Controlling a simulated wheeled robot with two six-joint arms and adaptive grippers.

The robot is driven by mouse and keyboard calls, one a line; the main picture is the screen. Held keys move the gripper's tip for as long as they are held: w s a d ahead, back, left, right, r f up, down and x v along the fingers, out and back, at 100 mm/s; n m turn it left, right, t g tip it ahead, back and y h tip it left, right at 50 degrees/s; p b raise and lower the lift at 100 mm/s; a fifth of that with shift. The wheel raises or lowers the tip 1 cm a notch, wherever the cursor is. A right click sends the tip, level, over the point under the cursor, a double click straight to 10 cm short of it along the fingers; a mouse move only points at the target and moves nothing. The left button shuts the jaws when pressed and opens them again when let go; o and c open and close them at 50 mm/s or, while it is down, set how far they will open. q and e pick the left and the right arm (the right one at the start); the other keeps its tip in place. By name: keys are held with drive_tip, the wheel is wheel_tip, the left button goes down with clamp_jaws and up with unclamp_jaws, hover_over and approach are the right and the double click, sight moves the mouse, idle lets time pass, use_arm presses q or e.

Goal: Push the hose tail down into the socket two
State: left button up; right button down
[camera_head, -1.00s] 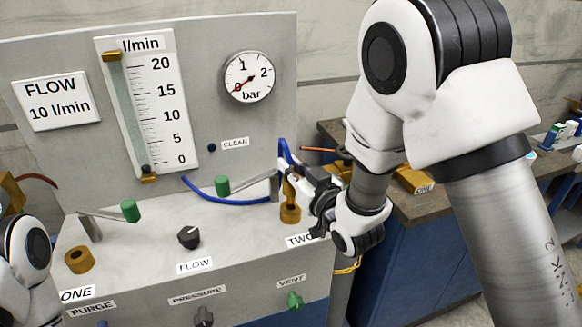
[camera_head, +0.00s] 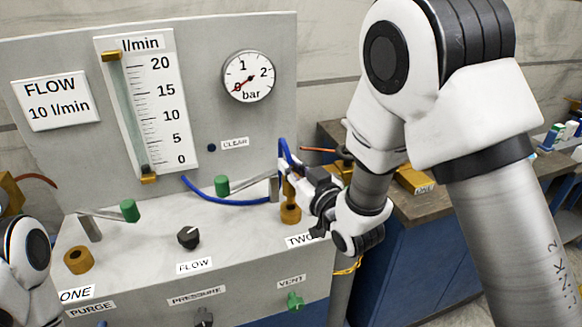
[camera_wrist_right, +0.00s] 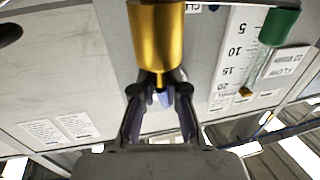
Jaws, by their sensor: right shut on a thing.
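The brass hose tail (camera_head: 289,187) stands roughly upright at the end of the blue hose (camera_head: 283,150), directly above the brass socket two (camera_head: 291,214). My right gripper (camera_head: 296,182) comes in from the right and is shut on the hose tail. In the right wrist view the fingertips (camera_wrist_right: 160,92) close on the narrow tail just beside the large brass socket (camera_wrist_right: 156,40). The tail's lower end meets the socket mouth; how deep it sits I cannot tell. My left gripper is out of view; only part of my left arm shows at lower left.
A green-handled lever (camera_head: 222,186) and its post stand left of socket two. Brass socket one (camera_head: 79,260), another green lever (camera_head: 129,210) and the black flow knob (camera_head: 188,237) are further left. The upright panel (camera_head: 215,115) rises close behind.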

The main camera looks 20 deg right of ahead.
drive_tip(key=shift+f+b, duration=1.75)
drive_tip(key=shift+f, duration=0.25)
drive_tip(key=c, duration=1.1)
unclamp_jaws()
drive_tip(key=v, duration=0.7)
drive_tip(key=shift+s, duration=0.2)
